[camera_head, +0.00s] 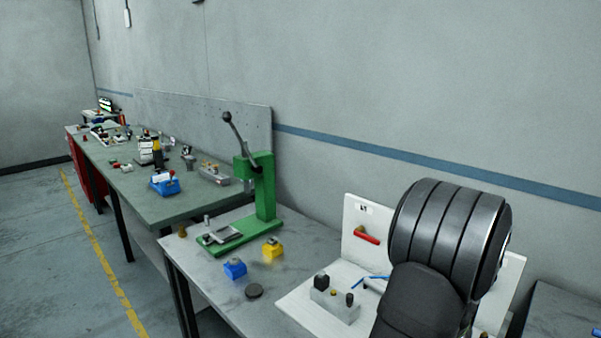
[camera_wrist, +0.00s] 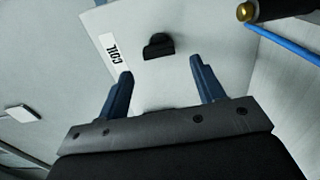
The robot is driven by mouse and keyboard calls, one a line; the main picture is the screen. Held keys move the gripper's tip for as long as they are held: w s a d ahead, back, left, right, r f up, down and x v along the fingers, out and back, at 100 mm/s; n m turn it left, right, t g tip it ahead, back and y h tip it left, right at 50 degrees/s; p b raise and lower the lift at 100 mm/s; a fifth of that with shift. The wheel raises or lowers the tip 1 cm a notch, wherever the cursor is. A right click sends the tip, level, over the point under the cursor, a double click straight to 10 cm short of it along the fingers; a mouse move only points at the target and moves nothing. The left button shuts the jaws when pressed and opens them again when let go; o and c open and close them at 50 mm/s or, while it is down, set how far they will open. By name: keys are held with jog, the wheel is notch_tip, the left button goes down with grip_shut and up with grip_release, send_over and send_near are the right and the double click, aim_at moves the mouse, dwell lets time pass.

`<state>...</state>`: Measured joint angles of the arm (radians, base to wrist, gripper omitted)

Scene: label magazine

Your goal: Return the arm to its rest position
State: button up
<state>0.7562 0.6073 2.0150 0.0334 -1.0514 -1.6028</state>
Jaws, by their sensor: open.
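My gripper (camera_wrist: 160,68) shows in the wrist view with its two blue fingers spread apart. Nothing is held between them. Beyond the fingertips is a white panel (camera_wrist: 199,22) with a label reading "COIL" (camera_wrist: 110,47) and a black half-round part (camera_wrist: 158,46). I cannot tell the exact distance to the panel. In the head view my dark arm rises at the lower right in front of the white fixture (camera_head: 290,303), and hides much of it. My gripper does not show in that view.
A grey block with knobs (camera_head: 335,304) stands on the fixture, below a red handle (camera_head: 367,236). A blue rod (camera_wrist: 285,45) shows in the wrist view.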

jog(key=x, duration=0.5)
dwell(0.3)
jog(key=v, duration=1.7)
jog(key=w+d+m, duration=1.1)
jog(key=d+m, duration=0.1)
jog(key=m, duration=0.3)
jog(key=shift+w+r, duration=0.3)
jog(key=shift+w, duration=0.05)
jog(key=shift+d, duration=0.1)
dwell(1.3)
jog(key=shift+c, duration=0.4)
